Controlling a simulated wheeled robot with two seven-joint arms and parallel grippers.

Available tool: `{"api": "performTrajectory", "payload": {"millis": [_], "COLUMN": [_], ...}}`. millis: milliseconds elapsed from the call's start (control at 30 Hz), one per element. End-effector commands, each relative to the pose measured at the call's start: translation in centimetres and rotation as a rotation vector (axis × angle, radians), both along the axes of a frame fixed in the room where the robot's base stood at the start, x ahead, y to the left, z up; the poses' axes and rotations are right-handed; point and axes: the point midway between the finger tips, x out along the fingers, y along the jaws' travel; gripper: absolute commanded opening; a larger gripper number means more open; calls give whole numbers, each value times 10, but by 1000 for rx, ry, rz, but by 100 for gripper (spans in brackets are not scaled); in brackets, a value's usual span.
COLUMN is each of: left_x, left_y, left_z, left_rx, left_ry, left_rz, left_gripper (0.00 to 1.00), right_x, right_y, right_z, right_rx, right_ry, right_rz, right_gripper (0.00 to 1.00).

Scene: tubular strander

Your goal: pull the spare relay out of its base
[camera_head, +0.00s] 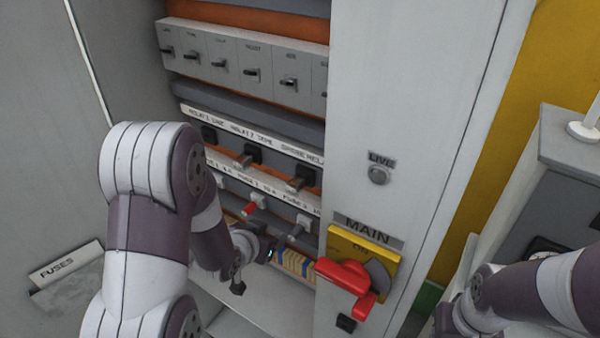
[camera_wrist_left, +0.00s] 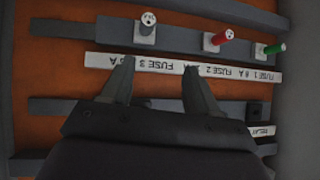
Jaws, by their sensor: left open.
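In the head view the spare relay (camera_head: 303,179) appears as a dark block with a brownish front, at the right end of the relay row. The label strip (camera_head: 260,139) above it reads "SPARE RELAY" at that end. My left gripper (camera_head: 271,252) is lower in the cabinet, below the fuse row and apart from the relay. In the left wrist view, where the lettering is upside down, its two fingers (camera_wrist_left: 158,68) are spread and nothing is between them. They overlap the fuse label strip (camera_wrist_left: 175,66). The spare relay cannot be made out there; the gripper covers part of the panel.
A red fuse (camera_head: 251,207) and a grey fuse (camera_head: 300,229) stick out below the relays. A green fuse (camera_wrist_left: 273,48) shows in the wrist view. Breakers (camera_head: 245,62) line the top. The cabinet's right wall carries the red main switch (camera_head: 345,276). My right arm is at lower right.

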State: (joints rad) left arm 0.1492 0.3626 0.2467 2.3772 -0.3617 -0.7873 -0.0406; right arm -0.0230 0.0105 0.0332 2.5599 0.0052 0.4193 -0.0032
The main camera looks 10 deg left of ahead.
Motion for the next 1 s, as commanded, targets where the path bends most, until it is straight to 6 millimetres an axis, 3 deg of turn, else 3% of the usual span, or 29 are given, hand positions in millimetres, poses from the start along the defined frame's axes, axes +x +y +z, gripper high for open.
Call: {"api": "performTrajectory", "payload": {"millis": [33,100,300,733,1000], "left_x": [11,21,20,22,52], "left_y": [-3,-9,-14,-15,-26], "left_z": [14,29,61,66,66], "left_rx": [-41,-109,-248,-265,-265], "left_ry": [-112,-277,-554,-591,-591], "left_rz": [-36,-83,-136,-141,-143], "left_gripper": [60,60,60,60,60], "right_x": [0,0,0,0,0], "right_y": [0,0,0,0,0], "right_z": [14,21,28,28,34], "right_rx": [0,0,0,0,0], "right_ry": [0,0,1,1,1], "right_rz": [0,0,0,0,0], "right_gripper": [37,37,37,37,37]}}
